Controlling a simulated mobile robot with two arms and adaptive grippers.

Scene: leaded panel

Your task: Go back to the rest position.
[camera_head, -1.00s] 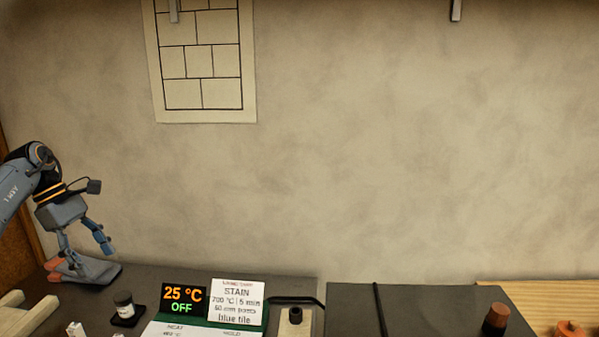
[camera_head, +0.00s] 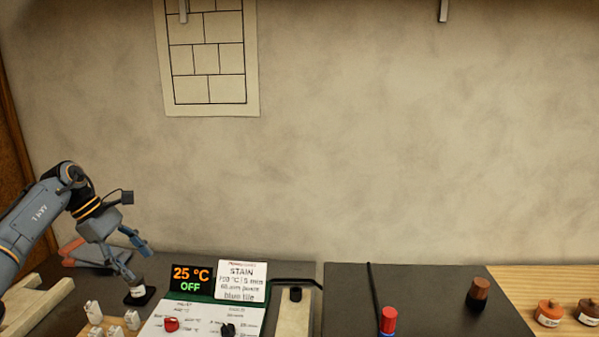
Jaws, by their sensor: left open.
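My left gripper (camera_head: 138,264) is at the left, above the back of the dark bench. Its two blue-grey fingers are spread and point down and right, with nothing between them. My left arm comes in from the left edge. My right gripper is not in view.
A panel reading 25 °C OFF (camera_head: 191,280) and a STAIN card (camera_head: 241,281) stand right of the gripper. White pieces (camera_head: 94,312), a red-capped bottle (camera_head: 388,320) and orange-brown jars (camera_head: 549,313) are nearer the front.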

